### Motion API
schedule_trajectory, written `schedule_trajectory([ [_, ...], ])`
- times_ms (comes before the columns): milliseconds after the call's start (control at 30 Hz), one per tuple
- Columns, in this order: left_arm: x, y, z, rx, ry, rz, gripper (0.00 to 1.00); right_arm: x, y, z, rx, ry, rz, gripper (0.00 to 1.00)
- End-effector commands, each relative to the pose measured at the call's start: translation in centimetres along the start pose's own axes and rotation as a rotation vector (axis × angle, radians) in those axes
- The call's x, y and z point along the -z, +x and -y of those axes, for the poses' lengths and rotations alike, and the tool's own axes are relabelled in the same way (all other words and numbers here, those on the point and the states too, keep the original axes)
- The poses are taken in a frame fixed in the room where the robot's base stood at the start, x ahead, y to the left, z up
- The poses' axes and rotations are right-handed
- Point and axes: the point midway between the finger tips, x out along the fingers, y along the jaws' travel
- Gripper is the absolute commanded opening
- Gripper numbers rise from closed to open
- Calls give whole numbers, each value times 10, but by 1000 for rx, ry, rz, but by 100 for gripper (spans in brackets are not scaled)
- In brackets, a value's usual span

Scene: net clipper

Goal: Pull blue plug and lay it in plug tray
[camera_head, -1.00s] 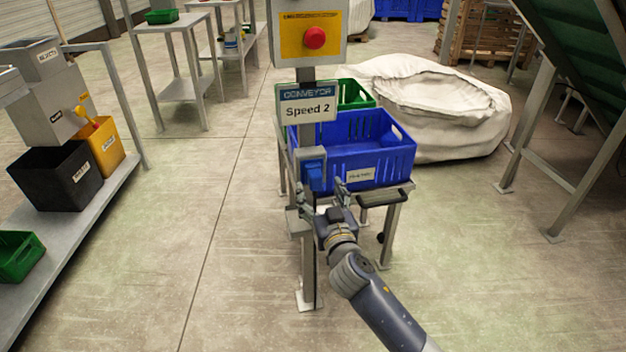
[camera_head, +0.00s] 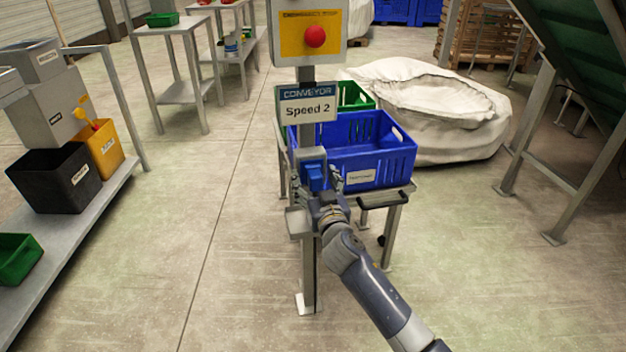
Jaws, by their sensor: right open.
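The blue plug (camera_head: 315,174) sits in a socket on the grey post, below the "Speed 2" sign. My right gripper (camera_head: 320,181) is open, its two fingers pointing up on either side of the plug. Whether the fingers touch it cannot be told. A small grey ledge (camera_head: 295,222) sticks out from the post just below and left of the gripper; I cannot tell whether it is the plug tray. My left gripper is not in view.
A blue crate (camera_head: 385,165) stands on a small table right behind the post. The post (camera_head: 308,265) carries a red emergency button (camera_head: 316,37). A white sack (camera_head: 440,105) lies behind.

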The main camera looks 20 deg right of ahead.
Motion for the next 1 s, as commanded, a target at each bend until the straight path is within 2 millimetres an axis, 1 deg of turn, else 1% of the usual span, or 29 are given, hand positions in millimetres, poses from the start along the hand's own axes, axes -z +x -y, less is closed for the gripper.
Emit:
schedule_trajectory([
  [900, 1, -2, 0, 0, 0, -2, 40, 0, 0, 0, -1, 0, 1, 67],
  [933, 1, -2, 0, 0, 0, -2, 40, 0, 0, 0, 0, 0, 1, 64],
  [967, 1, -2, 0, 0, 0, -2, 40, 0, 0, 0, 0, 0, 0, 58],
  [1000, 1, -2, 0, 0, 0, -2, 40, 0, 0, 0, 0, 0, 0, 49],
])
